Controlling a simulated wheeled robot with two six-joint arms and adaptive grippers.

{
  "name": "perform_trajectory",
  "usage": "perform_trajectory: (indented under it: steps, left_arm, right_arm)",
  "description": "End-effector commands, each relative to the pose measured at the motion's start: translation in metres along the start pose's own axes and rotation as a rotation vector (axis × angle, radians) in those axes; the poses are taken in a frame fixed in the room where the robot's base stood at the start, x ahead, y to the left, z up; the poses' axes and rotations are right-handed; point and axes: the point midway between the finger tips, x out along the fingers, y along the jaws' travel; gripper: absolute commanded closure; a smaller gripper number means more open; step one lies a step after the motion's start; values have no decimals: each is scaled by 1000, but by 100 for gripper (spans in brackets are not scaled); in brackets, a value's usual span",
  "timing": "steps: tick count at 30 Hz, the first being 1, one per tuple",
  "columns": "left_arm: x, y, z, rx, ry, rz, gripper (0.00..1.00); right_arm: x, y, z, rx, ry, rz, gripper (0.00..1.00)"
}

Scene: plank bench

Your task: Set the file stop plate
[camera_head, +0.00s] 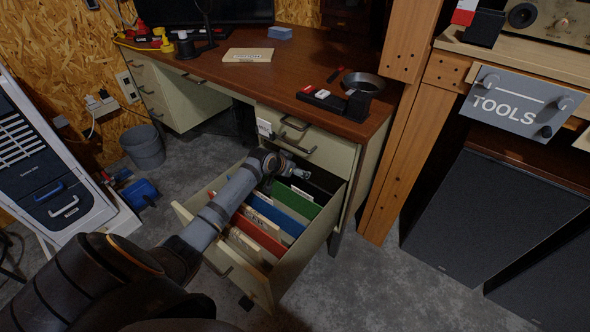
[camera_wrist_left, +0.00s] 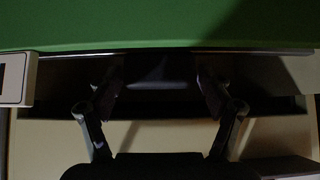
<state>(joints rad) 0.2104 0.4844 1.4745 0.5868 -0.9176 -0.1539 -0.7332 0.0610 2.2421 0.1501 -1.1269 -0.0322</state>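The open file drawer (camera_head: 316,240) of the desk holds upright folders. A green folder (camera_head: 296,203) stands towards the back of the row. My left gripper (camera_head: 303,176) reaches over the drawer, just behind the green folder. In the left wrist view, the green folder (camera_wrist_left: 150,25) fills the top. My left gripper's fingers (camera_wrist_left: 160,92) are spread wide. A dark plate-like strip (camera_wrist_left: 160,68) shows between them beside the folder; it may be the stop plate, but shadow hides its shape. I cannot see a grip on it. My right gripper is not in view.
The desk top (camera_head: 225,82) overhangs close behind the drawer. A red folder (camera_head: 257,233) and other folders fill the drawer's front. A wooden post (camera_head: 405,150) stands right of the desk. A grey bin (camera_head: 143,148) stands on the floor to the left.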

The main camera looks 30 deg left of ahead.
Motion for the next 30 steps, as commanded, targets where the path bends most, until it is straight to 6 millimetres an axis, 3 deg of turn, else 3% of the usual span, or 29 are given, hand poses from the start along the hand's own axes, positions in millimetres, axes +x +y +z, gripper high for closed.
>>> perform_trajectory:
  steps: [13, 17, 24, 30]
  left_arm:
    - [-7, -2, 0, 3, 2, -3, 11]
    - [-32, -1, 1, 8, 0, -3, 11]
    - [-92, -1, 1, 12, -3, -3, 11]
    - [-113, -2, 1, 6, -1, -5, 11]
  right_arm:
    - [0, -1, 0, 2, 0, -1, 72]
    - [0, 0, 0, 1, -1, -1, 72]
    - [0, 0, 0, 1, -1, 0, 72]
    - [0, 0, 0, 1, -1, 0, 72]
